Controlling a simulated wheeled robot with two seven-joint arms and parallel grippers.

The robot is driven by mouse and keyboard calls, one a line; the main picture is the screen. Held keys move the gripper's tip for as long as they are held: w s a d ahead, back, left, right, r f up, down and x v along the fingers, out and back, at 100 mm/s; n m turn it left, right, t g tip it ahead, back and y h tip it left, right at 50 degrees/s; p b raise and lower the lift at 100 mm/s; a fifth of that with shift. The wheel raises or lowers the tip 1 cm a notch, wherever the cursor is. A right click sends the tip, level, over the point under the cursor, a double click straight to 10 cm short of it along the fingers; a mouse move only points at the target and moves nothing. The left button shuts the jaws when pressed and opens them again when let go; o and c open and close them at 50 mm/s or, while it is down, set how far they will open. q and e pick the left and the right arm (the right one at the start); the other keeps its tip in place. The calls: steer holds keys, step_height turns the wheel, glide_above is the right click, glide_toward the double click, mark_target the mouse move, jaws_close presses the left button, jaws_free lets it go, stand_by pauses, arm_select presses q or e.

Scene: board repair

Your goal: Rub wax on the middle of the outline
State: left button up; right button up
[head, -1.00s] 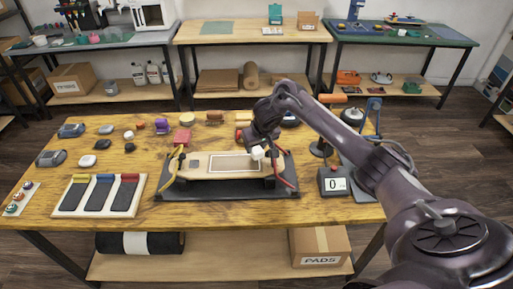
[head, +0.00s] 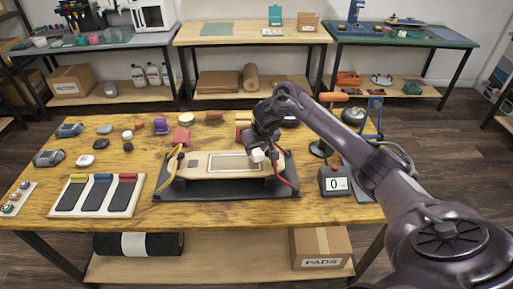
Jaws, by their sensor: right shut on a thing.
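The board (head: 198,166) lies across a dark stand on the wooden table, with yellow and red clamps at its ends. A rectangular outline (head: 222,170) shows on its top, with a light line around a tan middle. My right gripper (head: 257,149) is shut on a small white block of wax (head: 258,155), held at the right end of the outline. I cannot tell whether the wax touches the board. The gripper's fingers are mostly hidden by the wrist. My left gripper is not in view.
A black mat (head: 205,191) lies under the stand. A tray with three dark bars (head: 97,195) is at the front left. Several small items sit along the table's back and left.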

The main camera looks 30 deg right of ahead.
steer(key=shift+f, duration=0.75)
